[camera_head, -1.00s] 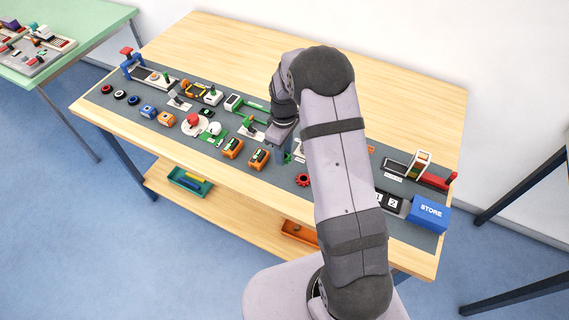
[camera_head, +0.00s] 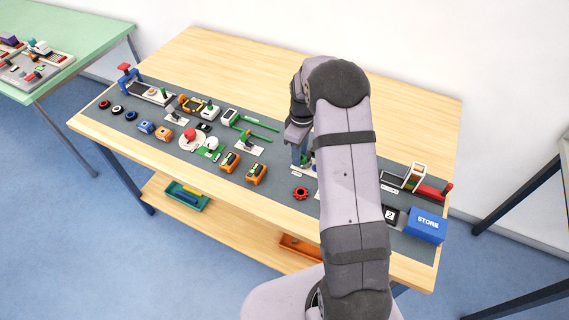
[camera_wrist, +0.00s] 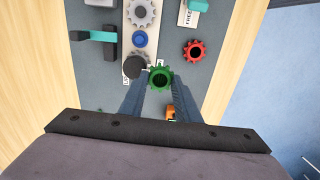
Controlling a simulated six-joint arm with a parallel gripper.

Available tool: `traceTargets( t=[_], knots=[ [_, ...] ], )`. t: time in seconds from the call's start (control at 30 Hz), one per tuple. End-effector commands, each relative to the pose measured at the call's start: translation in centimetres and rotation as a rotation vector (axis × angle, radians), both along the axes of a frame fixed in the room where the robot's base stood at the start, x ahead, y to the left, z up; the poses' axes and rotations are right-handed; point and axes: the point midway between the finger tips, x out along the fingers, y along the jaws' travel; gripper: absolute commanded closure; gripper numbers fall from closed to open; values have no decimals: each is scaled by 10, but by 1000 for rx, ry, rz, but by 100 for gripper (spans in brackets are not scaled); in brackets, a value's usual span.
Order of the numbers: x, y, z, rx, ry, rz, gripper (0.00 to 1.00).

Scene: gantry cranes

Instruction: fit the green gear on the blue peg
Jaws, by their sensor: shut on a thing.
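The green gear (camera_wrist: 160,78) is held between the fingertips of my gripper (camera_wrist: 158,92), which is shut on it. The blue peg (camera_wrist: 140,39) shows as a round blue piece on a pale strip (camera_wrist: 127,45) in the wrist view, apart from the gear and above it in the picture, slightly left. A grey gear (camera_wrist: 143,12) sits on the strip above the peg, and a dark round piece (camera_wrist: 135,67) sits below it, close to the green gear. In the head view my gripper (camera_head: 300,162) is over the mat, and my arm hides most of the strip.
A red gear (camera_wrist: 195,50) lies right of the strip; the head view also shows it (camera_head: 301,193). A teal-handled fixture (camera_wrist: 98,36) stands left of the strip. Orange blocks (camera_head: 256,174) and a blue STORE box (camera_head: 426,224) stand on the mat.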

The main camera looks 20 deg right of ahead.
Motion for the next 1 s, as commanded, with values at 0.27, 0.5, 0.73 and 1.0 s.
traceTargets(
  t=[0.27, 0.5, 0.73, 1.0],
  knots=[
    [0, -60, 3, 0, 0, 11, 90],
    [-1, -68, 4, 1, 1, 16, 90],
    [-1, -68, -4, 1, 1, 16, 90],
    [-1, -68, -25, 1, 2, 16, 90]
  ],
)
